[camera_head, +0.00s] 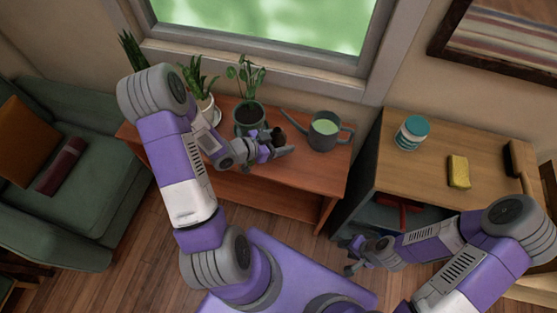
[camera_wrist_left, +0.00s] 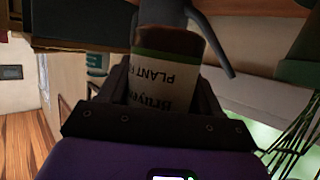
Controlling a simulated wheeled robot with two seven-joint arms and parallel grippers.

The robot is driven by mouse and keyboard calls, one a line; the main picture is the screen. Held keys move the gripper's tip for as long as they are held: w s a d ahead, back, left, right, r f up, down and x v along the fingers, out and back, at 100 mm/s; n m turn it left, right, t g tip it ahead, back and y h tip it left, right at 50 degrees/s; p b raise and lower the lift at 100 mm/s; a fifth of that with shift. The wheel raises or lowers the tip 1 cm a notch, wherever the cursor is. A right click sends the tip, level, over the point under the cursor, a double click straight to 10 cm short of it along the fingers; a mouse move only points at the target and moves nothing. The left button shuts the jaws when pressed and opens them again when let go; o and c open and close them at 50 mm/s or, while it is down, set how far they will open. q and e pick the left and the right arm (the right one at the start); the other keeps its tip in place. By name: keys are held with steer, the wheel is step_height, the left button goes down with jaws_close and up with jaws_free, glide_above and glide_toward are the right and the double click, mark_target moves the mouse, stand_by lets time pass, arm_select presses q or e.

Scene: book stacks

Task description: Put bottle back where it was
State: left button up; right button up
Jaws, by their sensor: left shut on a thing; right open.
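My left gripper (camera_head: 279,145) is shut on a dark brown bottle (camera_wrist_left: 168,72) with a green-edged white label that reads upside down "PLANT" in the left wrist view. In the head view the bottle (camera_head: 278,134) shows only as a small dark shape at the gripper, over the reddish wooden table (camera_head: 285,208) under the window. I cannot tell whether it touches the tabletop. The gripper is between a potted plant (camera_head: 248,115) and a grey watering can (camera_head: 325,130). My right gripper (camera_head: 354,256) is open and empty, low in front of the wooden cabinet.
The wooden cabinet (camera_head: 455,135) at right carries a teal-lidded jar (camera_head: 411,133), a yellow sponge (camera_head: 459,171) and a dark brush (camera_head: 513,160). Its open lower part holds a red item (camera_head: 398,205). A green armchair (camera_head: 85,190) stands at left. More plants stand at the table's left.

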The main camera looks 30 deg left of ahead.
arm_select(q)
step_height(320, 180, down, 9)
steer(key=b, duration=0.3)
steer(key=shift+r, duration=0.1)
steer(key=shift+f, duration=0.25)
steer(key=o, duration=1.3)
